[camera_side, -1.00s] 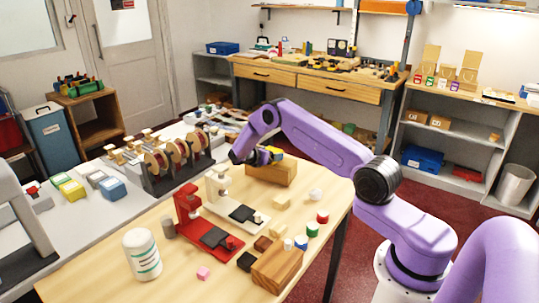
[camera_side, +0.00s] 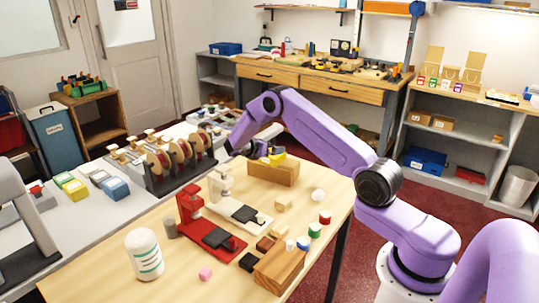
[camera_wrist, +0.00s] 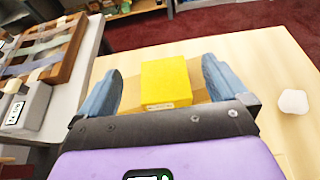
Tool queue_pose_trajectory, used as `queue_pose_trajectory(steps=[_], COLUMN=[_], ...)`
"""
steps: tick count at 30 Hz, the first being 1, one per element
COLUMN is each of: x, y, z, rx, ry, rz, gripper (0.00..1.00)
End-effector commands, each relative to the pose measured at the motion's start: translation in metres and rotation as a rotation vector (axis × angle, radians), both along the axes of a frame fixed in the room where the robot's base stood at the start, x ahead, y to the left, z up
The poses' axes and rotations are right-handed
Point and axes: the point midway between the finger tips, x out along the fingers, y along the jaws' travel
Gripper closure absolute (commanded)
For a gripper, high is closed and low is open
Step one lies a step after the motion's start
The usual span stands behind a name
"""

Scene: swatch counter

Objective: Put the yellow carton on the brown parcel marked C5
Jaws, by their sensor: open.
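The yellow carton (camera_side: 278,158) lies on top of a long brown box (camera_side: 273,173) at the far end of the wooden table. No C5 mark is readable on this box. My gripper (camera_side: 262,150) is close by on the carton's left, a little higher. In the wrist view the yellow carton (camera_wrist: 166,80) shows between my two spread blue-grey fingers, with gaps on both sides. The brown box (camera_wrist: 200,95) shows beneath and beside it. My gripper is open and holds nothing.
On the table stand a red stand (camera_side: 192,205), a white stand (camera_side: 222,183), a white bottle (camera_side: 144,254) and a wooden block (camera_side: 279,270), with several small pieces around. A white piece (camera_wrist: 293,101) lies right of the carton. Small brown boxes (camera_side: 420,117) sit on the right shelf.

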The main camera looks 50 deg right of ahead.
Motion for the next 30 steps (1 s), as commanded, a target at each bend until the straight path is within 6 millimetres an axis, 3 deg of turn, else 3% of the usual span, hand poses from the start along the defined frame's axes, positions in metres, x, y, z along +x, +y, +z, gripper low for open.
queue_pose_trajectory(steps=[3, 8, 13, 17, 20, 26, 30], x=[0.0, 0.0, 0.001, -0.006, -0.022, -0.074, -0.125], y=[0.0, 0.001, 0.025, 0.077, 0.123, 0.206, 0.256], z=[0.018, 0.032, 0.045, 0.062, 0.075, 0.097, 0.108], rx=[0.0, 0.001, 0.044, 0.144, 0.243, 0.455, 0.606], ry=[-0.001, -0.001, -0.046, -0.136, -0.208, -0.322, -0.372], rz=[0.001, 0.001, 0.007, 0.012, 0.007, -0.021, -0.056], gripper=[0.0, 0.0, 0.0, 0.0, 0.0, 0.0, 0.0])
